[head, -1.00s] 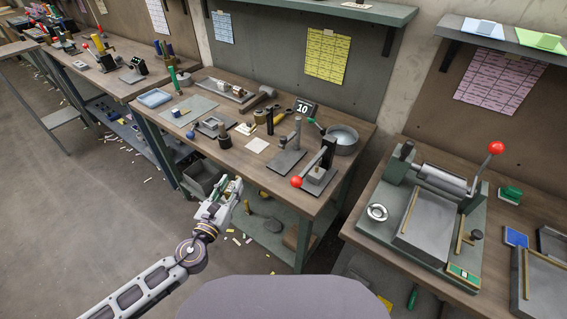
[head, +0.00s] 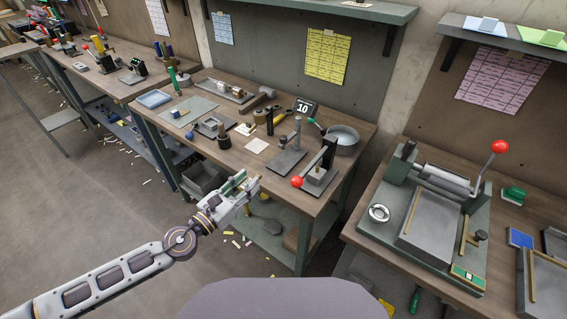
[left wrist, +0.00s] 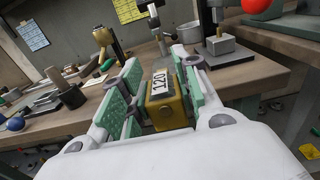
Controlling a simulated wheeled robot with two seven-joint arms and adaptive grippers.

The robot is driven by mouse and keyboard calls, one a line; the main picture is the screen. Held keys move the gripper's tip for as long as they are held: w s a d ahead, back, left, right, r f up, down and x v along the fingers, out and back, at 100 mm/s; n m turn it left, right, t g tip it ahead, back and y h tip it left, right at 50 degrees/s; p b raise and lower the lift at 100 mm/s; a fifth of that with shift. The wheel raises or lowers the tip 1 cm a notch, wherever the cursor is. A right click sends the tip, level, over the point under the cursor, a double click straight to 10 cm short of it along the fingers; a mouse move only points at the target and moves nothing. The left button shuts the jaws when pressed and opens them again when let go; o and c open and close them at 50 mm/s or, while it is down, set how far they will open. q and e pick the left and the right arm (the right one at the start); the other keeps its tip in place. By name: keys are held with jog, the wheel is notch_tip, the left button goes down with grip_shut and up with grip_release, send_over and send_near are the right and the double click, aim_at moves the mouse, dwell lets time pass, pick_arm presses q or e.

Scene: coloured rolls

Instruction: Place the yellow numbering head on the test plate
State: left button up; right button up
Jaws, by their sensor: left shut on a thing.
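The yellow numbering head (left wrist: 168,108) is a boxy block with a white label reading 120. It sits between the green pads of my left gripper (left wrist: 155,100), which is shut on it. In the head view my left gripper (head: 245,185) is just off the front edge of the middle bench, and the held block is mostly hidden by the fingers. A small pale plate (head: 257,145) lies on that bench, and a larger grey-green sheet (head: 188,109) lies further left. I cannot tell for sure which is the test plate. My right gripper is not in view.
The middle bench (head: 232,162) holds a press with a red knob (head: 297,182), a round grey pan (head: 343,138), a sign reading 10 (head: 304,107) and a dark cylinder (head: 224,142). A roller press (head: 440,190) stands on the right bench.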

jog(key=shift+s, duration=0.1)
pick_arm(q)
jog(key=shift+w+d+r+p, duration=0.1)
jog(key=shift+w+d+p, duration=0.25)
jog(key=shift+w, duration=0.25)
jog(key=shift+p+x, duration=0.4)
jog(key=shift+x, duration=0.85)
jog(key=p+x, duration=0.1)
jog(key=x, duration=0.3)
jog(key=shift+w+d, duration=0.15)
jog(key=shift+d, duration=0.1)
jog(key=x, duration=0.5)
jog(key=shift+p, duration=0.4)
jog(key=shift+w+d, duration=0.3)
jog(key=shift+w, duration=0.2)
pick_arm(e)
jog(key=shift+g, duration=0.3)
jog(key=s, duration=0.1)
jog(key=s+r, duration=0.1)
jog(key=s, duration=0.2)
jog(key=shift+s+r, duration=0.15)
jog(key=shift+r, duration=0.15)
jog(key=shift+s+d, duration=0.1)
